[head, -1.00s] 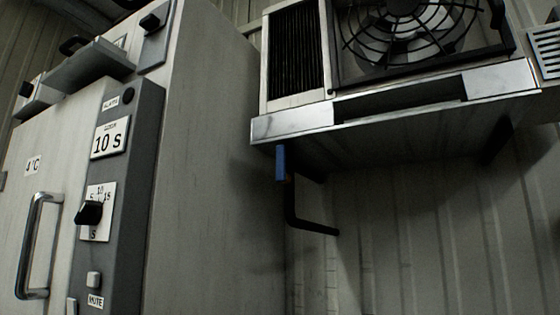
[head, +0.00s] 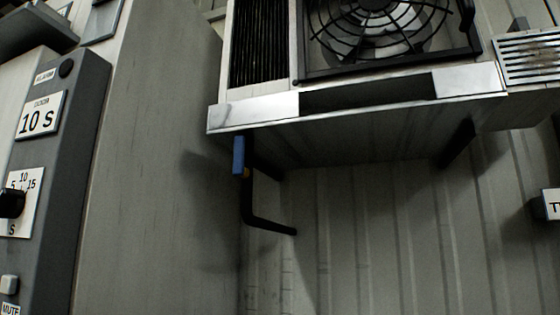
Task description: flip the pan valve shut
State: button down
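The pan valve shows as a small blue lever (head: 239,155) in the head view, left of centre, under the left front corner of the fan unit. The lever hangs upright, in line with the black drain pipe (head: 248,200) below it. A small brass-coloured spot sits at the lever's lower right. The pipe drops from the drip pan (head: 250,113), bends and runs right to the wall. My gripper is not in view.
The fan unit (head: 385,30) juts from the ribbed wall (head: 400,230), with a dark bracket (head: 457,143) below. A tall cabinet with a control panel (head: 62,180) stands at left. A louvred box (head: 540,55) is at upper right. The space below the pan looks clear.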

aim_at(239, 170)
jog(key=z, duration=0.3)
jog(key=k, duration=0.6)
jog(key=u, duration=1)
jog(key=i, duration=0.5)
jog(key=u, duration=0.05)
